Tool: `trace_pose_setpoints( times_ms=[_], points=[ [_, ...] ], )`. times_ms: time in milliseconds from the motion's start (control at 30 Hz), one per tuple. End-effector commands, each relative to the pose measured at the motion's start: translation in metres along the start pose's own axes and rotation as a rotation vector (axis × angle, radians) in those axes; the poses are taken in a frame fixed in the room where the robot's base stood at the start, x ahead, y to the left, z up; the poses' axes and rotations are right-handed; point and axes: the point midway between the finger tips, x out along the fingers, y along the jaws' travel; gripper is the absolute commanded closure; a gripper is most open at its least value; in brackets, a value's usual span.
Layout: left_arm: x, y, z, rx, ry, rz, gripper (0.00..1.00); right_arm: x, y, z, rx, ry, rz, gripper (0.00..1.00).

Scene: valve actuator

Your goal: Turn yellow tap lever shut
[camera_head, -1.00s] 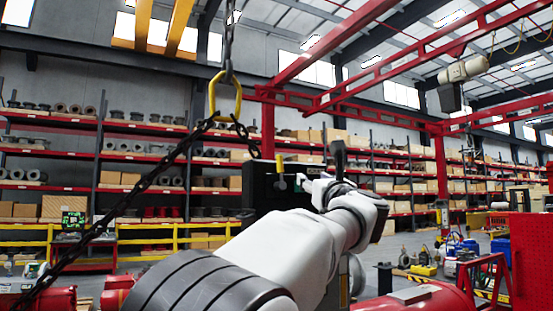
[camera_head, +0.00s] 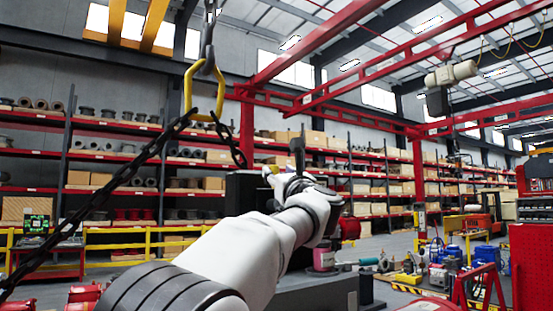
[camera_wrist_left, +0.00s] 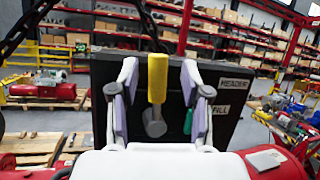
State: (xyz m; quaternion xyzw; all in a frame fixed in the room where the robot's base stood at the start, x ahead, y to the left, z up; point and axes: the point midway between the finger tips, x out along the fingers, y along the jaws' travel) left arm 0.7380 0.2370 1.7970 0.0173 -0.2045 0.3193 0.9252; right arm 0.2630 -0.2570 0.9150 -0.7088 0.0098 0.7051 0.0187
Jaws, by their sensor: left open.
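The yellow tap lever (camera_wrist_left: 157,78) stands upright on a round grey hub in the left wrist view, in front of a dark box (camera_wrist_left: 105,75). My left gripper (camera_wrist_left: 160,72) is open, with one finger on each side of the lever and visible gaps between. A green handle (camera_wrist_left: 188,121) shows beside the right finger. Labels reading HEADER and FILL are on the box's right side. My right gripper is not in view.
A chain with a yellow link (camera_head: 204,92) hangs at left, in front of the view. Red shelving (camera_head: 110,160) fills the back. A red panel (camera_head: 530,262) stands at right. Red equipment lies at left in the wrist view (camera_wrist_left: 45,92).

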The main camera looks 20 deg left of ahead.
Motion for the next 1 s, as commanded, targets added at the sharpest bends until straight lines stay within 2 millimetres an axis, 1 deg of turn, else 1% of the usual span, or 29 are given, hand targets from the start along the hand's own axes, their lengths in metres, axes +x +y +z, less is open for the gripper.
trace_pose_setpoints(
  times_ms=[33,67,167,367,467,500,1000],
  points=[
    [0.0101,-0.0005,0.0032,0.002,0.003,0.000,0.53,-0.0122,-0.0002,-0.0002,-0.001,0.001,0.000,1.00],
    [0.0129,-0.0001,0.0026,0.001,0.003,0.001,0.53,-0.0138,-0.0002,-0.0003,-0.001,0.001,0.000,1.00],
    [0.0171,0.0002,-0.0008,0.001,0.002,0.001,0.53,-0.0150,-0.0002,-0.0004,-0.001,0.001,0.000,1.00],
    [0.0165,0.0005,-0.0025,0.001,0.002,0.000,0.53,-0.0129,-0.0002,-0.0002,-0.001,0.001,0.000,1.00],
    [0.0164,0.0005,-0.0023,0.001,0.002,0.000,0.85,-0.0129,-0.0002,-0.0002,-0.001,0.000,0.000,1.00],
    [0.0164,0.0005,-0.0023,0.001,0.002,0.000,0.99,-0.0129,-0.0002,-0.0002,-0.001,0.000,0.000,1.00],
    [0.0161,0.0023,-0.0023,-0.003,0.001,0.003,1.00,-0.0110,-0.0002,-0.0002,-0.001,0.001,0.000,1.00]
  ],
)
